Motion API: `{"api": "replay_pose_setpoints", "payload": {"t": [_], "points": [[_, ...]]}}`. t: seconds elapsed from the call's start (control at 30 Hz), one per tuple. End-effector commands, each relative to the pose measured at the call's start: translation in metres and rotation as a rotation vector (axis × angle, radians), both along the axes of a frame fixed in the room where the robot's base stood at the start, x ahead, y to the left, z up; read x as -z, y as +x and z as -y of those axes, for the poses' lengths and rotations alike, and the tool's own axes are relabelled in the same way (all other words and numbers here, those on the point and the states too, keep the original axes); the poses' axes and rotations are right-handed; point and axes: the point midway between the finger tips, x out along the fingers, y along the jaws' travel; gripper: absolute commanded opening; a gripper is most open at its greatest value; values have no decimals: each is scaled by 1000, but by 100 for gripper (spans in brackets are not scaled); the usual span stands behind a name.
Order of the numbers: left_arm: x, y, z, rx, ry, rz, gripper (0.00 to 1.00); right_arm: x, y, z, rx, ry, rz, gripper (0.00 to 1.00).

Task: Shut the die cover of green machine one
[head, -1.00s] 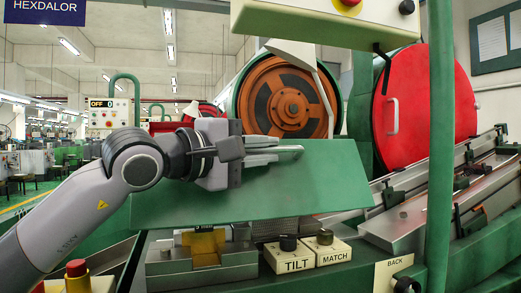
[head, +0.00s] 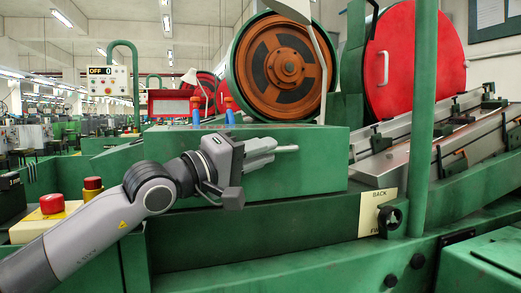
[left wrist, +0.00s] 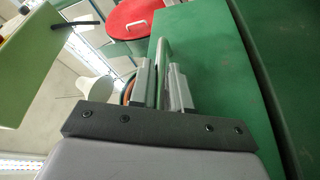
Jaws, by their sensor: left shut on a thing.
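The green die cover (head: 305,170) is a long box-like cover at the front of the green machine, in the middle of the head view. It sits low, its front face roughly upright, and hides the die and the knobs beneath it. Whether it is fully seated I cannot tell. My left gripper (head: 272,148) is at the cover's front, shut on a thin grey bar (head: 287,149), apparently the cover's handle. In the left wrist view the bar (left wrist: 163,58) runs between the fingers (left wrist: 160,85), beside the green cover (left wrist: 205,60). My right gripper is out of view.
Behind the cover stand an orange and black flywheel (head: 287,65) and a round red guard (head: 404,60). A green post (head: 423,120) rises at right, beside a BACK label plate (head: 374,212). Red buttons (head: 52,204) are at left; slanted rails (head: 470,135) lie right.

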Motion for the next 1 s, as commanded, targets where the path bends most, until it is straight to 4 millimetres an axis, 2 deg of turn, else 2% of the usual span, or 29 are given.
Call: {"api": "replay_pose_setpoints", "payload": {"t": [0.43,0.8,1.0], "points": [[1,-2,-6,-3,1,-2,23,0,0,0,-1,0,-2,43],[8,-30,-42,-4,1,-2,23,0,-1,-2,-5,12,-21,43],[11,-41,-55,-3,1,-3,23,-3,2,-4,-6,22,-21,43]]}}
